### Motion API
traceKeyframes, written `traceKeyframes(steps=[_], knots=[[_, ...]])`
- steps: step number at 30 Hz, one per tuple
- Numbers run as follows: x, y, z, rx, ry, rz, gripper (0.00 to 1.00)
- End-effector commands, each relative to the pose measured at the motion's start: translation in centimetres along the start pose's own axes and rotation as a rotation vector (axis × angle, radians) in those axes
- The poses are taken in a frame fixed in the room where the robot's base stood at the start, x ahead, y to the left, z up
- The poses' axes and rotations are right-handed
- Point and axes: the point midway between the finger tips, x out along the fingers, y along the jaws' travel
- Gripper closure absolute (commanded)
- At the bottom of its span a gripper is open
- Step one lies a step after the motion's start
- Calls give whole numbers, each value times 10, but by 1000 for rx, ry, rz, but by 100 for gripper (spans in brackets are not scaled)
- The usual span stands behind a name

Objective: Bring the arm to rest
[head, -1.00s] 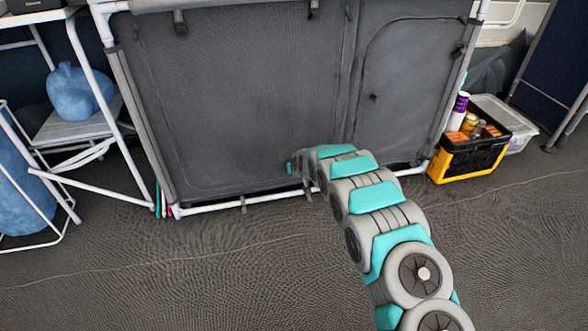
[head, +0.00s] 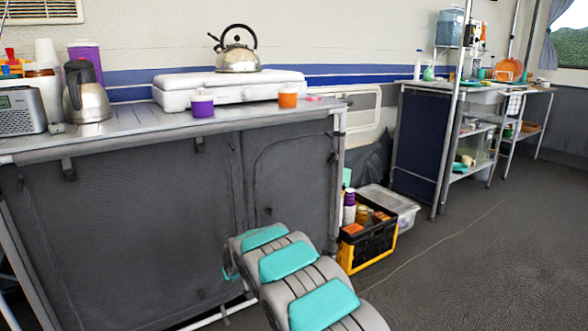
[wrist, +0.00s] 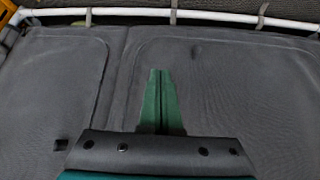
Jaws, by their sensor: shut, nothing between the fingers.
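My gripper (wrist: 161,85) shows in the wrist view as two green fingers lying together, shut and empty. Behind it is the dark grey fabric front of the camp cabinet (wrist: 235,80). I cannot tell how close the fingers are to the fabric. In the head view my grey and teal arm (head: 300,275) rises from the lower right toward the cabinet front (head: 130,230), and its far end is hidden, so the gripper does not show there.
The cabinet top (head: 130,133) holds a kettle (head: 238,55), a white stove (head: 230,88), a purple cup (head: 202,104) and an orange cup (head: 287,97). A black and yellow crate (head: 365,245) stands right of the cabinet. The floor (head: 480,270) at right is open.

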Motion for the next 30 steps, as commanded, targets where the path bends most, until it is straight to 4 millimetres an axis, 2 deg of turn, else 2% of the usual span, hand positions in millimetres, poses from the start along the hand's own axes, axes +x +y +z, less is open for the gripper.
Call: traceKeyframes(steps=[1, 6, 11, 15, 22, 30], knots=[[-25, 17, -2, 14, -19, 17, 100], [-93, 62, 16, 65, -109, 62, 100], [-160, 96, 40, 116, -190, 96, 100], [-218, 117, 69, 167, -265, 117, 100], [-313, 135, 123, 254, -383, 137, 100], [-420, 132, 196, 348, -514, 138, 100]])
